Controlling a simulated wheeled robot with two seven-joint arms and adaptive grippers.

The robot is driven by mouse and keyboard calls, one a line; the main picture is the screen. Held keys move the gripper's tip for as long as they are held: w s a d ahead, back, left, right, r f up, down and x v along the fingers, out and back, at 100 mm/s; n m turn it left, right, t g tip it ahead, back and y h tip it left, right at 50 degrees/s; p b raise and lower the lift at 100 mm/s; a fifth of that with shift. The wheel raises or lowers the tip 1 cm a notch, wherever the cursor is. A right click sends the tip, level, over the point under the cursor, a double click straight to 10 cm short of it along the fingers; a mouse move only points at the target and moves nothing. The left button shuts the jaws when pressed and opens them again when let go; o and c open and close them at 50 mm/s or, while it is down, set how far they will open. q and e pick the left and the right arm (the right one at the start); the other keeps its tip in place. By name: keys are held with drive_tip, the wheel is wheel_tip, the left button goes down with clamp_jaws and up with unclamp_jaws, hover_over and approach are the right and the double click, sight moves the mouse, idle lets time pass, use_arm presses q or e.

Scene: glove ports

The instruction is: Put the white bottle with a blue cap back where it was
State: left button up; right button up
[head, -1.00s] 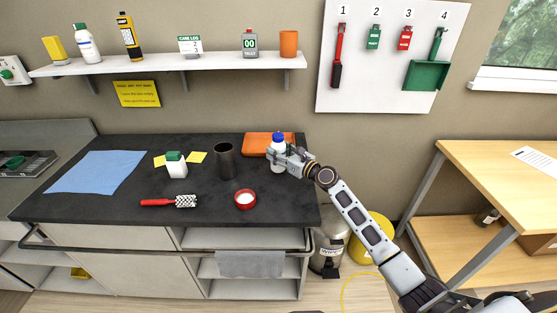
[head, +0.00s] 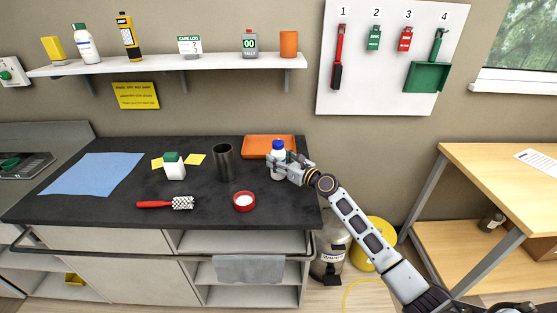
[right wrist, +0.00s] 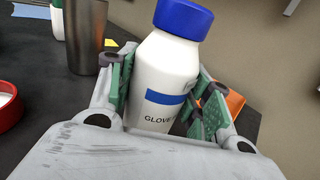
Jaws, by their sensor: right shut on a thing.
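The white bottle with a blue cap (head: 278,147) is upright in my right gripper (head: 279,164), over the right end of the dark counter, just in front of the orange tray. The right wrist view shows the bottle (right wrist: 165,80) between the two green-padded fingers of the gripper (right wrist: 160,95), a blue band and the letters "GLOVE" on its label. I cannot tell whether its base touches the counter. My left gripper is not in view.
The orange tray (head: 257,147) lies behind the held bottle. On the counter are a dark cup (head: 224,165), a red-rimmed dish (head: 244,201), a green-capped container (head: 174,170), a red-handled brush (head: 155,205) and a blue cloth (head: 92,172). The white shelf (head: 165,64) hangs above.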

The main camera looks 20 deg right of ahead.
drive_tip(key=o, duration=1.2)
drive_tip(key=shift+f, duration=0.1)
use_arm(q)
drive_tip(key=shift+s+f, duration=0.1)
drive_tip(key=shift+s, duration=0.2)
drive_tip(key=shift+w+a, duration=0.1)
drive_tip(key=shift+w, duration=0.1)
